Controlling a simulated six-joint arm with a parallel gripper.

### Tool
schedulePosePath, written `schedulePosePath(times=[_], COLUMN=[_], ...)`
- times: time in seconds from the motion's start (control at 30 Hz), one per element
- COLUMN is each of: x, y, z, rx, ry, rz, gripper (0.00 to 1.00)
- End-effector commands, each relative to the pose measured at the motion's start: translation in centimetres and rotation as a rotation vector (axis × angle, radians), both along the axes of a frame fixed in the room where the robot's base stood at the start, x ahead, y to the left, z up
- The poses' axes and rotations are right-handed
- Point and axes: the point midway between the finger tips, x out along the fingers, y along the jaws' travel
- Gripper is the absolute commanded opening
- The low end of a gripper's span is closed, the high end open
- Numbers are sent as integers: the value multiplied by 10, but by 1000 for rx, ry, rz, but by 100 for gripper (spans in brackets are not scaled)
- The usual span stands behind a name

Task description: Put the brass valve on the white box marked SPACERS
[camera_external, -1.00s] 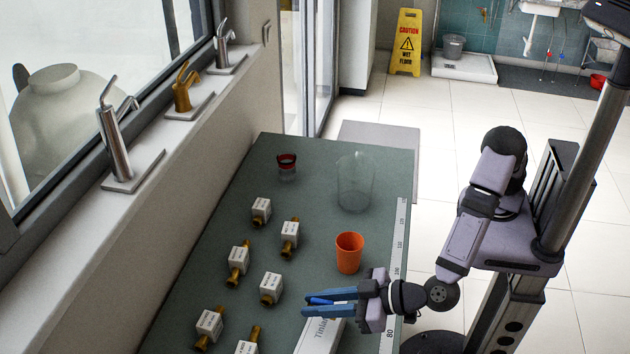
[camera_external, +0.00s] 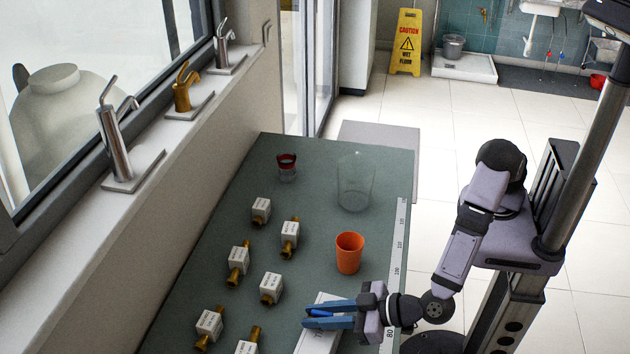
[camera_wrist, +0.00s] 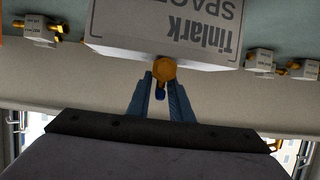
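The brass valve (camera_wrist: 164,68) shows in the wrist view as a round brass end with a blue part below it, between my fingertips. My gripper (camera_wrist: 161,88) is shut on it. In the external view my gripper (camera_external: 312,316) is at the near right of the table, with the valve's blue part (camera_external: 321,313) between the fingers; its brass is hidden there. The white box marked SPACERS (camera_wrist: 165,22) lies just beyond the fingertips in the wrist view. In the external view the box (camera_external: 309,343) is partly covered by the gripper. I cannot tell whether the valve touches the box.
An orange cup (camera_external: 349,254) stands behind the gripper, with a clear beaker (camera_external: 355,183) and a red-rimmed jar (camera_external: 287,167) farther back. Several small white boxes with brass fittings (camera_external: 238,260) stand left of the box. A ruler strip (camera_external: 397,262) runs along the right edge.

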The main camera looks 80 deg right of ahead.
Motion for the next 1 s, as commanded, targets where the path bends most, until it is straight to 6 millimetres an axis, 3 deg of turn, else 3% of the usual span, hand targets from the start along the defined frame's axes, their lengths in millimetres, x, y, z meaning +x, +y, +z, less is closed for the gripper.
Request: schedulePosePath(times=[0.03, 0.1, 0.57, 1.0], x=[0, 0, -6, -73], y=[0, 0, 1, 1], z=[0, 0, 5, 32], rx=[0, 0, 2, 4], ry=[1, 1, 0, 0], rz=[0, 0, 1, 4], gripper=[29, 38, 38, 38])
